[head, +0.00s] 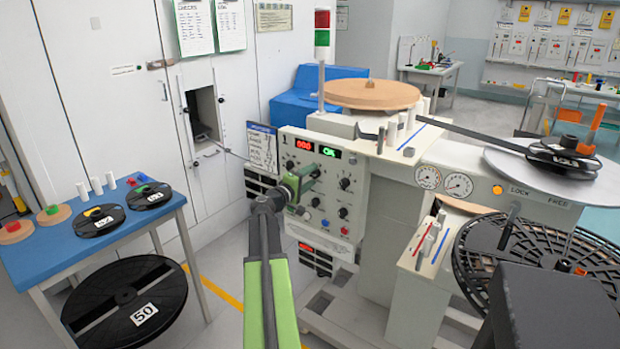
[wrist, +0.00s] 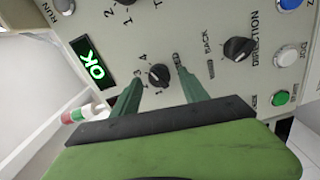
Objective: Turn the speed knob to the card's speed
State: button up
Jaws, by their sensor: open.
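My gripper (head: 298,184) is at the control panel (head: 322,215) of the beige machine. Its green fingers (wrist: 158,76) are apart, one on each side of a small black knob (wrist: 158,75) with a white pointer mark; I cannot tell whether they touch it. Digits 3 and 4 show beside this knob. Its name is not readable, so I cannot tell for sure that it is the speed knob. A black direction knob (wrist: 239,48) sits to its right, and another knob is cut off at the top. A blue-headed card (head: 262,147) stands left of the panel, its text too small to read.
The panel has a red display (head: 304,144), a green OK display (head: 328,151) and a white JOG button (wrist: 285,55). A green button (wrist: 281,98) lies below it. A blue table (head: 50,255) with reels stands left. A large black reel (head: 520,260) is at right.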

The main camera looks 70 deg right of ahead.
jog(key=v, duration=1.7)
jog(key=shift+w+a, duration=0.15)
